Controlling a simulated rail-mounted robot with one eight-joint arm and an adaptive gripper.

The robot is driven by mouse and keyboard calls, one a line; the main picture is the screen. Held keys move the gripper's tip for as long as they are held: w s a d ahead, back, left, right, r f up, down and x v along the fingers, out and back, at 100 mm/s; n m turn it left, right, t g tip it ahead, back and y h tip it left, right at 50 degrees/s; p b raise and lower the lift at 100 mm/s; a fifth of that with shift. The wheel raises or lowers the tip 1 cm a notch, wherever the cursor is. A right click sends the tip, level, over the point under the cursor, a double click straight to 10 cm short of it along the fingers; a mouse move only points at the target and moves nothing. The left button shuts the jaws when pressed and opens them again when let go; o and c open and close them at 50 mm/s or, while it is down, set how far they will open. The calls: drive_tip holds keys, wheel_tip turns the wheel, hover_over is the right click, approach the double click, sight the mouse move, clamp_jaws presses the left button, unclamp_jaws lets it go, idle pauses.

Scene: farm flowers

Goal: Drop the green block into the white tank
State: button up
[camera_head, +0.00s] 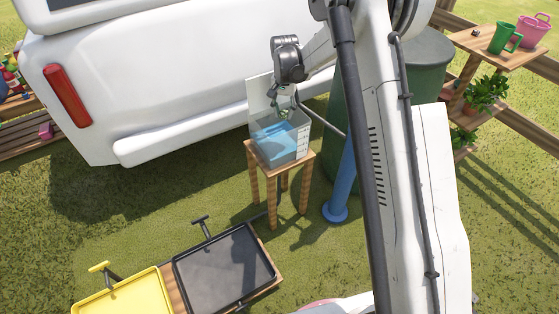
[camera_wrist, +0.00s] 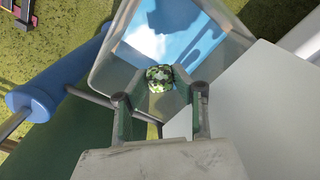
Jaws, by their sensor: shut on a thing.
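The white tank (camera_head: 303,150) is a clear-walled container with blue water and a scale on its side, standing on a small wooden stool. In the wrist view its rim and wall (camera_wrist: 104,72) show around the blue water. My gripper (camera_head: 284,111) is above the tank's opening. In the wrist view my gripper (camera_wrist: 160,92) is shut on the green block (camera_wrist: 159,78), which has a mottled green pattern. The block is between the fingertips, seen against the tank's near part. Its exact height above the water cannot be told.
A wooden stool (camera_head: 251,160) bears the tank. A white vehicle (camera_head: 190,90) is behind it, and a dark green barrel (camera_head: 425,68) and blue post (camera_head: 342,190) are to the right. A black tray (camera_head: 225,268) and yellow tray (camera_head: 130,296) lie in front. Grass around the stool is open.

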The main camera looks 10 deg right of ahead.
drive_tip(key=o, duration=1)
wheel_tip(320, 180, up, 12)
idle(0.3)
